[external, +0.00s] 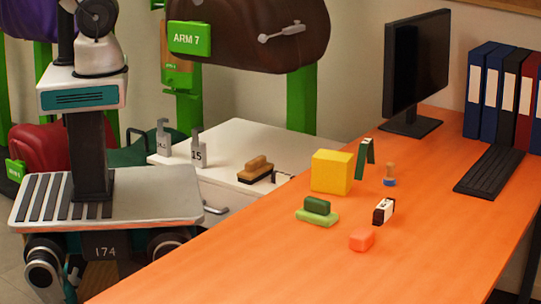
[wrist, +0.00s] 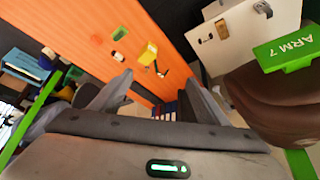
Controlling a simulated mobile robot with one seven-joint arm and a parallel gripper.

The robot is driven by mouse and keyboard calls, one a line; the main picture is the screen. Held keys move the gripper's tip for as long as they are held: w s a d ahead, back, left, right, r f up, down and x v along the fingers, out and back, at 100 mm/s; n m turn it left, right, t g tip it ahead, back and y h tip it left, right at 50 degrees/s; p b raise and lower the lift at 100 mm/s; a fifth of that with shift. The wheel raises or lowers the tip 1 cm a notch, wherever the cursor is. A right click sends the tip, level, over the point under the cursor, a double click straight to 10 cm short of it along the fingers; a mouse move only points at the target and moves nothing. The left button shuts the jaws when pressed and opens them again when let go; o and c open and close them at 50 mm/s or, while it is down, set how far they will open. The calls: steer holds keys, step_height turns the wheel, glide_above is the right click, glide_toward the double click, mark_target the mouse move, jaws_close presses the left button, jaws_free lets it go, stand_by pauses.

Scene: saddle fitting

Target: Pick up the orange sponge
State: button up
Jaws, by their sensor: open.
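In the external view only part of my arm shows at the upper left, and the gripper is not visible there.
Near the sponge are a white-and-dark bottle-like item (external: 384,210), a dark green block (external: 317,205) on a light green one (external: 317,218), and a yellow cube (external: 332,171). A monitor (external: 417,65) and keyboard (external: 489,171) stand behind. The desk's near part is clear. A white cabinet (external: 235,143) adjoins.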

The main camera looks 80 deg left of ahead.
steer(key=n+g+h+b, duration=0.25)
steer(key=n+b, duration=1.35)
steer(key=n, duration=1.1)
glide_toward(362, 232)
steer(key=b+x, duration=0.1)
steer(key=x, duration=0.1)
steer(key=b+x, duration=0.1)
steer(key=x, duration=0.1)
steer(key=shift+s+d+h, duration=0.1)
steer(key=shift+s+h, duration=0.1)
steer(key=shift+h, duration=0.05)
steer(key=shift+a+b+x, duration=0.2)
steer(key=shift+b+x, duration=0.4)
steer(key=shift+x, duration=2.55)
steer(key=shift+w, duration=0.15)
steer(key=c, duration=1.1)
